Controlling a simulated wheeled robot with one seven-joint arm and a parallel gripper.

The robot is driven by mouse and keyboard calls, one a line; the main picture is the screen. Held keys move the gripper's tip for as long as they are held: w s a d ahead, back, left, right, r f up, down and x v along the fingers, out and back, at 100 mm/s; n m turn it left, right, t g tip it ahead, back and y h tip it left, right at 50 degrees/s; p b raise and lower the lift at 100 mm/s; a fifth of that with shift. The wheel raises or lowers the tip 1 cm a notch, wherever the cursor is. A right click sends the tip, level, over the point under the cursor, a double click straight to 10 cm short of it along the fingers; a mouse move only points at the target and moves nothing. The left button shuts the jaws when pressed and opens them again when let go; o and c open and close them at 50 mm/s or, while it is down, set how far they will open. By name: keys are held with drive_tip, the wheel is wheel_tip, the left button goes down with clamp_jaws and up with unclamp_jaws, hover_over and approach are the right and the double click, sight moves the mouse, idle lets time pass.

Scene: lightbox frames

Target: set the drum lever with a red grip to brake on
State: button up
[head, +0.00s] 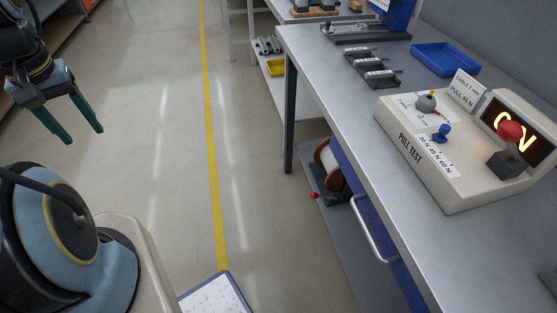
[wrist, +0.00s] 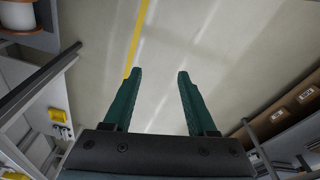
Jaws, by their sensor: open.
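A drum (head: 327,168) with a white winding and brown flanges stands on the shelf under the workbench in the head view. Low beside it, a small red grip (head: 314,195) sticks out to the left at the shelf's edge. The dark lever behind the grip is too small to read, and no brake marking is legible. The drum also shows at the top left of the wrist view (wrist: 17,20). My gripper (head: 84,136) is open and empty over the floor, far left of the drum. Its two green fingers are spread in the wrist view (wrist: 159,74).
The bench (head: 330,75) carries a pull test box (head: 440,165) with a red-topped lever (head: 511,132), a blue tray (head: 445,58) and dark trays with metal parts. A drawer handle (head: 372,232) juts from the bench front. The floor with its yellow line (head: 212,150) is clear between.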

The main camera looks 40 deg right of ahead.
drive_tip(key=d+f+g+h+b, duration=0.1)
drive_tip(key=d+f+b, duration=0.3)
drive_tip(key=f, duration=0.3)
drive_tip(key=w+d+f+n+g+h+b, duration=0.1)
drive_tip(key=d+f+b, duration=0.3)
drive_tip(key=f, duration=0.3)
drive_tip(key=w+d+f+g+b, duration=0.1)
drive_tip(key=d+f+g+b, duration=0.1)
drive_tip(key=d+f+b, duration=0.2)
drive_tip(key=shift+w+d+f+n+h+b, duration=0.1)
drive_tip(key=shift+f+n+h+b, duration=0.2)
drive_tip(key=shift+f, duration=0.4)
drive_tip(key=shift+d+f+n+h+b, duration=0.1)
drive_tip(key=shift+f+b, duration=0.3)
drive_tip(key=shift+f, duration=0.3)
clamp_jaws()
drive_tip(key=s+d+f+n+g+h+b, duration=0.1)
drive_tip(key=d+f+n+g+h+b, duration=0.1)
drive_tip(key=d+f+b, duration=1)
drive_tip(key=s+d+f+n+g+h+b, duration=0.1)
drive_tip(key=d+f+n+h+b, duration=0.4)
drive_tip(key=d+f+b, duration=0.7)
drive_tip(key=d+f+g+h, duration=0.1)
drive_tip(key=d+f, duration=0.5)
drive_tip(key=f, duration=0.8)
drive_tip(key=shift+h, duration=0.8)
drive_tip(key=shift+d+f, duration=0.1)
